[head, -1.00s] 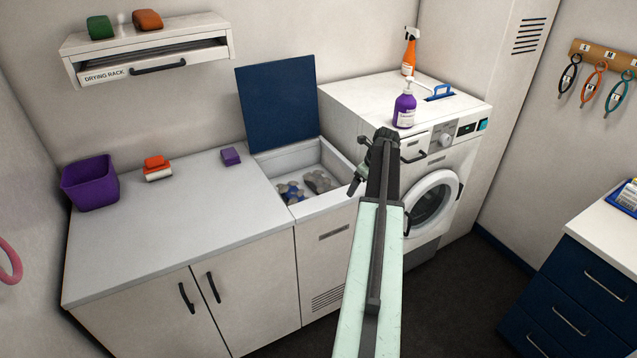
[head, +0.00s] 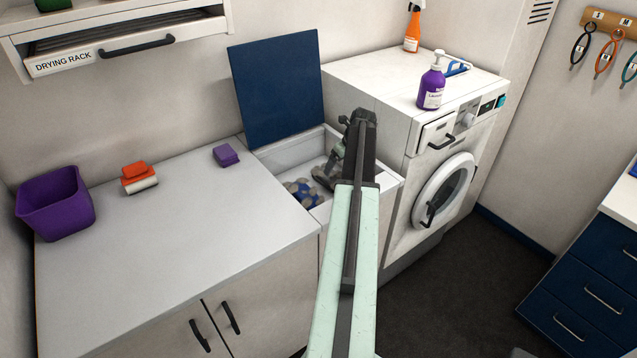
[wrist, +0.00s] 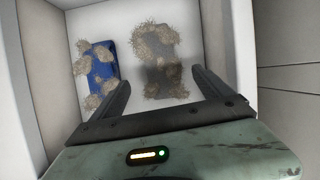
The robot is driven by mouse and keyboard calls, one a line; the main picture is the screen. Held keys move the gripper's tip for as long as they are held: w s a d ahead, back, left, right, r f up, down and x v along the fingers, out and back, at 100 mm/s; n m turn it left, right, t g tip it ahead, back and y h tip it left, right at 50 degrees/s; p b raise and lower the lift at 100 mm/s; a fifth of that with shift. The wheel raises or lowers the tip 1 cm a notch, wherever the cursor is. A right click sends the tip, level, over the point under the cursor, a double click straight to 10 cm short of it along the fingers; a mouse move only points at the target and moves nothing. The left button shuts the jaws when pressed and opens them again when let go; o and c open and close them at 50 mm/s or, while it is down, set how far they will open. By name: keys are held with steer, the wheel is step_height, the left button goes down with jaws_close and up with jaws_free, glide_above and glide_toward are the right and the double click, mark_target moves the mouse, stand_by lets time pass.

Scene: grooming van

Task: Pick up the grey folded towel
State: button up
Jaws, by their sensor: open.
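A grey folded thing (wrist: 163,76), apparently the grey towel, lies on the floor of the white open-topped bin (wrist: 52,104), with clumps of tan fur covering much of it. A blue folded thing (wrist: 101,66) with similar fur lies to its left; it also shows in the head view (head: 303,193). My gripper (wrist: 161,77) is open and empty, its two fingers above the near part of the grey thing, one to each side in the picture.
The bin's blue lid (head: 277,86) stands open behind it. The counter to its left holds a purple block (head: 226,155), an orange-and-white brush (head: 138,177) and a purple tub (head: 55,204). The washing machine (head: 440,190), with a purple pump bottle (head: 431,86) on top, stands close on the right.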

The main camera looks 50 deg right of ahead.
mark_target(332, 176)
steer(key=b+x, duration=0.1)
steer(key=x, duration=0.1)
steer(key=shift+w+f, duration=0.25)
steer(key=shift+w, duration=0.05)
steer(key=b+x, duration=0.7)
steer(key=shift+f+b, duration=0.35)
steer(key=shift+f, duration=0.05)
steer(key=shift+r, duration=0.2)
steer(key=c, duration=1.5)
steer(key=shift+o, duration=0.2)
step_height(332, 176, up, 10)
steer(key=p, duration=1)
steer(key=shift+r+p, duration=0.1)
steer(key=shift+p, duration=0.2)
